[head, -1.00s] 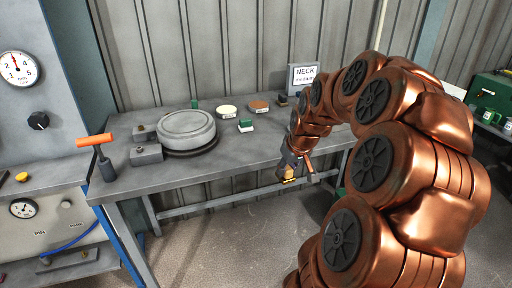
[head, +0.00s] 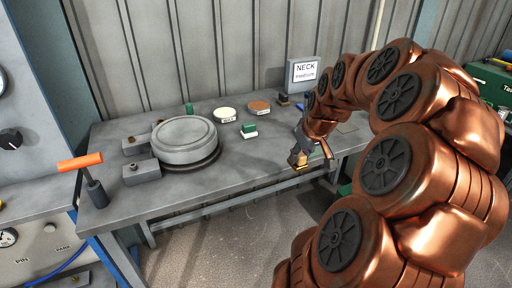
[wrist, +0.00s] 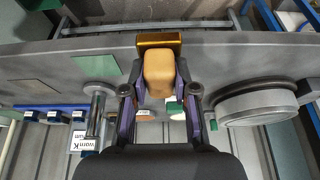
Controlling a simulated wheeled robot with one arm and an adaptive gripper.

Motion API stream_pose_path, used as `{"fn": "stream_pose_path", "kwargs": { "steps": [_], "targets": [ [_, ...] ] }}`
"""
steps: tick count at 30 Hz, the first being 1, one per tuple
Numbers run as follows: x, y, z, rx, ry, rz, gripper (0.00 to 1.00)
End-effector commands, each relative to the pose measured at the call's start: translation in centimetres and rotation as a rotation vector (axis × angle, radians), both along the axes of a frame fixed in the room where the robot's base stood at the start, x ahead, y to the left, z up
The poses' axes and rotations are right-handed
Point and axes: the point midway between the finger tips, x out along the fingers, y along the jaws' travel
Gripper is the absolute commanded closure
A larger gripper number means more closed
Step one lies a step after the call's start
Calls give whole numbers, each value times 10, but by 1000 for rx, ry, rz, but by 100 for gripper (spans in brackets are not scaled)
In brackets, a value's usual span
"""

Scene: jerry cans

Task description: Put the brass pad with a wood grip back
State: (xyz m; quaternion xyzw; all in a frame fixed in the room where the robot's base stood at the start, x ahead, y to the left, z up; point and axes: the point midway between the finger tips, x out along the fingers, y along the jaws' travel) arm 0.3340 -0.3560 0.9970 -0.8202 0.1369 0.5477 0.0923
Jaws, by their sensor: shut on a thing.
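My gripper (head: 300,160) is shut on the brass pad with a wood grip. In the wrist view, the tan wood grip (wrist: 158,72) sits between the fingers, with the brass plate (wrist: 160,39) across its far end. In the head view, the brass pad (head: 302,169) shows below my gripper at the bench's front edge; I cannot tell its exact height. On the grey bench (head: 245,165) stands a green-and-white block (head: 249,133). Behind it lie a cream-topped disc (head: 225,114) and a brown-topped disc (head: 259,106).
A large round grey lid-like piece (head: 185,138) stands on the bench, with grey blocks beside it. A NECK sign (head: 304,72) stands at the back, with a dark block (head: 284,99) nearby. An orange-handled tool (head: 81,162) stands at the left. The front middle is clear.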

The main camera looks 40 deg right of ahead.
Motion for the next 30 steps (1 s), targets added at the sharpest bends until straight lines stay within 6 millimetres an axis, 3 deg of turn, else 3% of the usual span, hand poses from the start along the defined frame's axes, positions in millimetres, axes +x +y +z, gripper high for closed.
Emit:
{"fn": "stream_pose_path", "kwargs": {
  "steps": [24,30],
  "targets": [
    [136,-15,-11,-1,1,-2,100],
    [154,-17,-14,-1,0,-4,100]
  ]
}}
